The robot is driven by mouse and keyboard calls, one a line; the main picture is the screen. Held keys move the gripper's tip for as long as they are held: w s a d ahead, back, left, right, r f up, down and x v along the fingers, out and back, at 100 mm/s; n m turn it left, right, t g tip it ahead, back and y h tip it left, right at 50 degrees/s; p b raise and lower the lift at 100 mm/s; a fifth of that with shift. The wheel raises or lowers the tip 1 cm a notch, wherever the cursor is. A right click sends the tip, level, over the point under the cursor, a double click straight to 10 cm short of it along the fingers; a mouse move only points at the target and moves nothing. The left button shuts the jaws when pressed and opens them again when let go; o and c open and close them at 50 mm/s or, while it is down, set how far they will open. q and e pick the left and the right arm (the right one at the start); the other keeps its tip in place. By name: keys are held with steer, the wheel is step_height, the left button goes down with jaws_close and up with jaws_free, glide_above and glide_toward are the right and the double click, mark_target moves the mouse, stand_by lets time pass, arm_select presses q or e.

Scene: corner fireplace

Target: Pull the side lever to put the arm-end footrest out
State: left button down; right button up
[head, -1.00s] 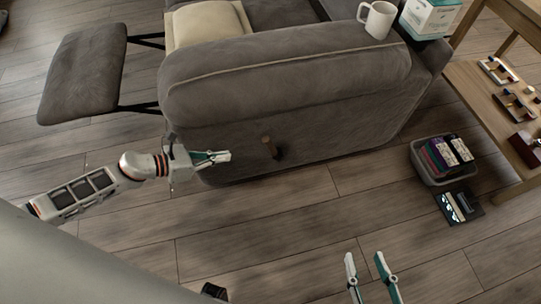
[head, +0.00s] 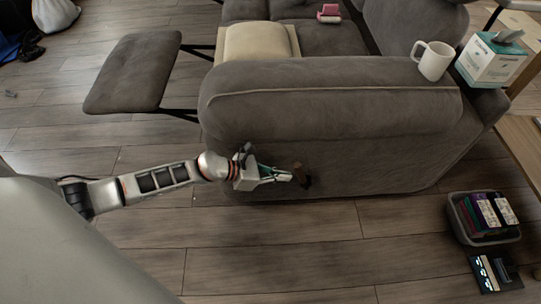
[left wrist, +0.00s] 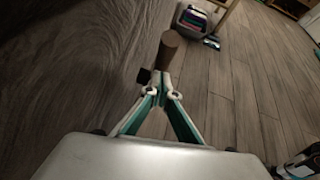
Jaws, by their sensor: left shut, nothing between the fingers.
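The grey footrest (head: 133,73) stands out from the seat's left end on dark metal struts. The side lever (head: 299,173), a short brown wooden handle on a dark mount, is low on the sofa's outer side (head: 370,165). My left gripper (head: 290,177) is shut with nothing in it, its fingertips right beside the lever's left side. In the left wrist view, the shut fingertips (left wrist: 160,76) appear just below the lever's round wooden end (left wrist: 170,45); whether they touch it is unclear. My right gripper is out of view.
A white mug (head: 433,62) and a tissue box (head: 490,62) stand on the sofa arm. A grey bin (head: 462,228) of cases and a dark flat item (head: 494,272) are on the floor at right. The wooden floor before the sofa is clear.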

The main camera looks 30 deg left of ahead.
arm_select(q)
steer(key=shift+w+d+r, duration=0.1)
steer(key=shift+w+d, duration=0.25)
steer(key=shift+d, duration=0.1)
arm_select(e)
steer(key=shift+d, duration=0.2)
